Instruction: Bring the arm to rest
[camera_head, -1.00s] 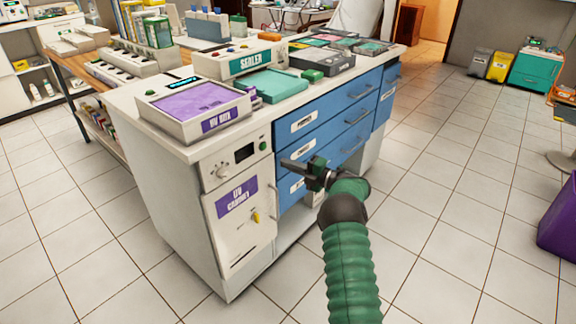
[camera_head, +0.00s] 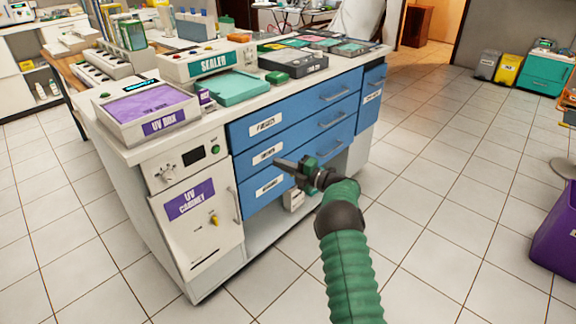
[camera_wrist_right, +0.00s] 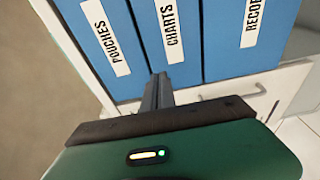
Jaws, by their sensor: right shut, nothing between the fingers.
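My right gripper (camera_head: 282,164) is shut and empty. It is in front of the blue drawers of the white cabinet, and I cannot tell its exact distance from them. My green right arm (camera_head: 350,265) reaches up from the bottom of the head view. In the right wrist view the shut fingers (camera_wrist_right: 157,92) point toward the blue drawers labelled pouches (camera_wrist_right: 103,38), charts (camera_wrist_right: 168,30) and records (camera_wrist_right: 245,35). My left gripper is not in view.
The cabinet top (camera_head: 135,152) bears a purple-topped UV box (camera_head: 150,107), a sealer (camera_head: 205,62) and trays. The UV cabinet door (camera_head: 200,230) is shut. A purple bin (camera_head: 557,228) stands at the right. The tiled floor (camera_head: 445,215) between is clear.

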